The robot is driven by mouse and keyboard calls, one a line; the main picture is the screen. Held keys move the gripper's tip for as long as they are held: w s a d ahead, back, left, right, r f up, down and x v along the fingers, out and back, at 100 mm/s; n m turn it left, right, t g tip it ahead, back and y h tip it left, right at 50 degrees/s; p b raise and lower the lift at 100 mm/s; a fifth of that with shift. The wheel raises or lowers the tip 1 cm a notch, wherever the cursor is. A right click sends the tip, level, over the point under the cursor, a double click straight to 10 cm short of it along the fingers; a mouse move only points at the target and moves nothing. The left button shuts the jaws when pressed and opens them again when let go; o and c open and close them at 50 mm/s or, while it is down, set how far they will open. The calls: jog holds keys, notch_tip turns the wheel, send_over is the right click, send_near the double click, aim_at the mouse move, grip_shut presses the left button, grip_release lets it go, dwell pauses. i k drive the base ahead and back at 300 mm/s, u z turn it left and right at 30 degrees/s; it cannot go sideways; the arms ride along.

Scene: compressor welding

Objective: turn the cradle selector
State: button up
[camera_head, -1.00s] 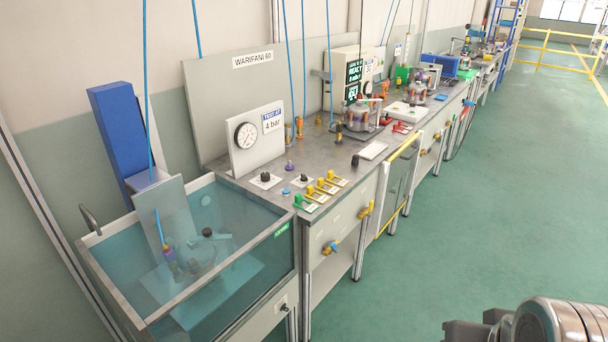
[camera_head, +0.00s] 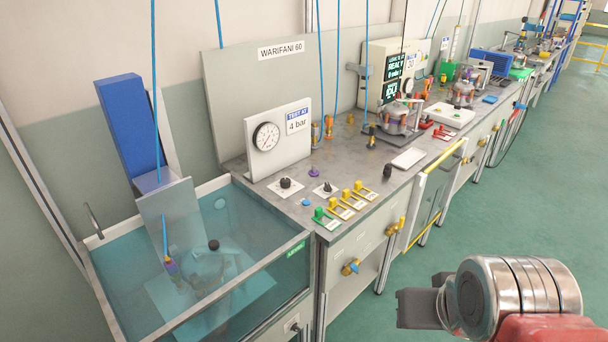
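Two black knobs on white plates stand on the near bench top: a left knob (camera_head: 285,183) and a smaller right knob (camera_head: 327,187). Another dark knob (camera_head: 295,328) is on the tank's front side at the bottom edge. No readable label shows which one is the cradle selector. A dark grey end piece, seemingly my gripper (camera_head: 418,308), shows at lower right beside my silver wrist. It is over the floor, well apart from the bench and knobs. Its fingers cannot be made out clearly.
A clear-walled water tank (camera_head: 292,243) stands at left, with a blue column (camera_head: 130,125) behind it. A gauge panel (camera_head: 278,140) and several yellow and green levers (camera_head: 347,200) are on the bench. Green floor (camera_head: 530,190) is clear to the right.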

aim_at(328, 188)
jog(key=u, duration=0.6)
jog(key=i, duration=1.15)
jog(key=u, duration=0.4)
